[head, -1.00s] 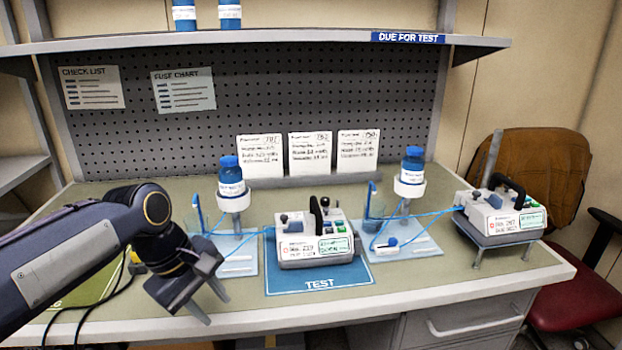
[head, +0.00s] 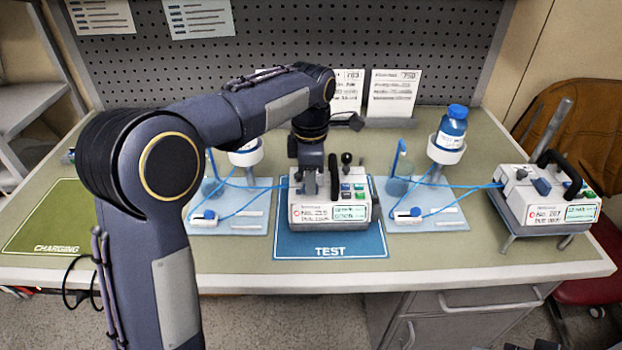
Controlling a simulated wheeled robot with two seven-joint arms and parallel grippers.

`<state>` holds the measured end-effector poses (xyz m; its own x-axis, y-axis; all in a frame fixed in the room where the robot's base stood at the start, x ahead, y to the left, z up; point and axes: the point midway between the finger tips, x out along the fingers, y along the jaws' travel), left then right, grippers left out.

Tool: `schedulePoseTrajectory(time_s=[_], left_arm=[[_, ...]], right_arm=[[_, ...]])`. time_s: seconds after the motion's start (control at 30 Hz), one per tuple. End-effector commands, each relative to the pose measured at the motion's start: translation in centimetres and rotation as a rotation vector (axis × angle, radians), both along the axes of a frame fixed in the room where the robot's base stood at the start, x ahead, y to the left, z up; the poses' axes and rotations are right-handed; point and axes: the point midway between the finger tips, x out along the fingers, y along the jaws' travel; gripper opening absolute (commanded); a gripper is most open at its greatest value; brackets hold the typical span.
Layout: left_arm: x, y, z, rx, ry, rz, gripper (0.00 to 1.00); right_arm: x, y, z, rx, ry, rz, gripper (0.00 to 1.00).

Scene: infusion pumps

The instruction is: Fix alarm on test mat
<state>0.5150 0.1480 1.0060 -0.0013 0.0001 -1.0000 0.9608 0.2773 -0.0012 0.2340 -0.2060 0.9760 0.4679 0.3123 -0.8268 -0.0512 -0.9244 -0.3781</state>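A white infusion pump (head: 330,211) with a black handle, coloured buttons and a small screen sits upright on the blue TEST mat (head: 293,250). My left gripper (head: 312,185) points down at the top left of this pump, left of its handle. The gripper is small and dark against the pump top, and I cannot tell whether its fingers are apart or closed on a control there. The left arm hides part of the pump's back. A second pump (head: 548,207) stands on a raised stand at the right.
Drip stations with blue-capped bottles (head: 452,128) and pale trays (head: 425,215) flank the mat, with blue tubes leading to the pumps. The green CHARGING mat (head: 50,215) at the left looks empty. Cards (head: 392,92) stand at the back.

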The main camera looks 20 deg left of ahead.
Motion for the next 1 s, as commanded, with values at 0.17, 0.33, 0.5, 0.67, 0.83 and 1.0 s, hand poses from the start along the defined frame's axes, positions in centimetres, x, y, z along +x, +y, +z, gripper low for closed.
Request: schedulePoseTrajectory(time_s=[0.17, 0.33, 0.5, 0.67, 0.83, 1.0], left_arm=[[-0.02, 0.04, -0.96, -0.001, 0.0, 0.0, 0.32], [-0.02, 0.03, -0.98, -0.001, 0.0, 0.0, 0.32], [-0.02, 0.02, -0.96, -0.001, 0.0, 0.0, 0.16], [-0.02, 0.02, -0.95, -0.001, 0.0, 0.0, 0.0], [-0.01, 0.01, -0.93, -0.001, 0.0, -0.002, 0.0], [-0.02, 0.02, -0.84, -0.001, 0.0, -0.03, 0.0]], right_arm=[[0.01, 0.0, -0.07, 0.0, 0.0, 0.0, 0.36], [0.01, -0.01, -0.06, 0.0, 0.0, 0.0, 0.36], [0.01, -0.01, -0.06, 0.0, 0.0, 0.0, 0.36], [0.01, -0.01, -0.06, 0.0, 0.0, 0.0, 0.36], [0.01, 0.0, -0.03, 0.0, 0.0, 0.0, 0.36], [0.02, 0.0, 0.27, 0.0, 0.0, 0.0, 0.36]])
